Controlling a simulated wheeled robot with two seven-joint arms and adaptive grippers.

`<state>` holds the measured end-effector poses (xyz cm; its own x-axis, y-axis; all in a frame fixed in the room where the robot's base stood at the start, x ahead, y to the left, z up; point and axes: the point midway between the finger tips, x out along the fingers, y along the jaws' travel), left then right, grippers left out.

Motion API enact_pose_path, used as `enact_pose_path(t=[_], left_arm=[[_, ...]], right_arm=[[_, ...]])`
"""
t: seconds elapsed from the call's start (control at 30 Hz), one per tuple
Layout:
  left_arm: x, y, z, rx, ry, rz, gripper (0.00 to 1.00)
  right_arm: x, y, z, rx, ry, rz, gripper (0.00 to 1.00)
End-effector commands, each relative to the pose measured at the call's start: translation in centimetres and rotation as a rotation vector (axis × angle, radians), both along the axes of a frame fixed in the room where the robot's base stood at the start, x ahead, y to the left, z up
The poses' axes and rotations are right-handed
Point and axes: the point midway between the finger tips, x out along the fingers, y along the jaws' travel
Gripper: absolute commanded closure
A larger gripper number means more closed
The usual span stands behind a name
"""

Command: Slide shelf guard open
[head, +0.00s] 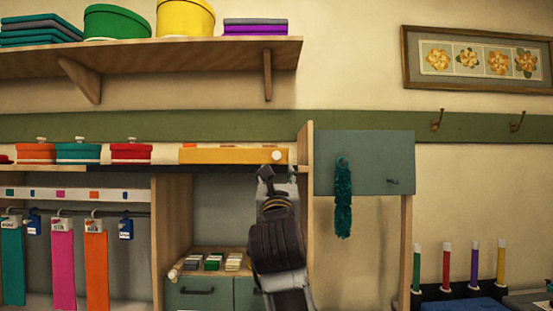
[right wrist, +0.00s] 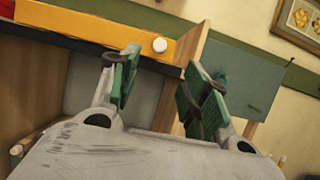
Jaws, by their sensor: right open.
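The shelf guard is a yellow-orange bar (head: 225,155) along the front of the middle shelf, with a round white knob (head: 277,156) at its right end. In the right wrist view the guard (right wrist: 95,32) crosses the upper left, and its knob (right wrist: 159,45) shows between and beyond the fingertips. My right gripper (head: 279,174) is open and empty, just below and in front of the knob in the head view. Its two green-padded fingers (right wrist: 167,77) stand apart in the right wrist view, and neither is seen touching the knob. My left gripper is not in view.
An upright wooden panel (head: 306,150) stands right of the guard, beside a grey-green board (head: 365,162) with a teal fuzzy hanging (head: 343,200). Lidded pots (head: 130,152) sit on the shelf at left. An upper shelf (head: 190,56) with boxes is above.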

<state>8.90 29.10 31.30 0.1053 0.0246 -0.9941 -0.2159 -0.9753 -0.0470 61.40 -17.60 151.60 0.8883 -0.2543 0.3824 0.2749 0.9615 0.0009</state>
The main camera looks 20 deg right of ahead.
Motion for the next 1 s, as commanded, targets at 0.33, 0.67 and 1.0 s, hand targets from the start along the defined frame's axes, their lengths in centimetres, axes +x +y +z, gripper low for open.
enact_pose_path(t=[0.33,0.67,1.0], left_arm=[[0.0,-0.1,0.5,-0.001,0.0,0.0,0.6],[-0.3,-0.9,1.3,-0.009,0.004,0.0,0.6],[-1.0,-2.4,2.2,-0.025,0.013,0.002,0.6]], right_arm=[[1.5,-0.4,0.7,-0.003,0.001,-0.003,0.53],[4.8,-1.4,2.2,-0.002,0.0,-0.003,0.53],[8.1,-2.4,3.6,-0.002,0.002,-0.003,0.53]])
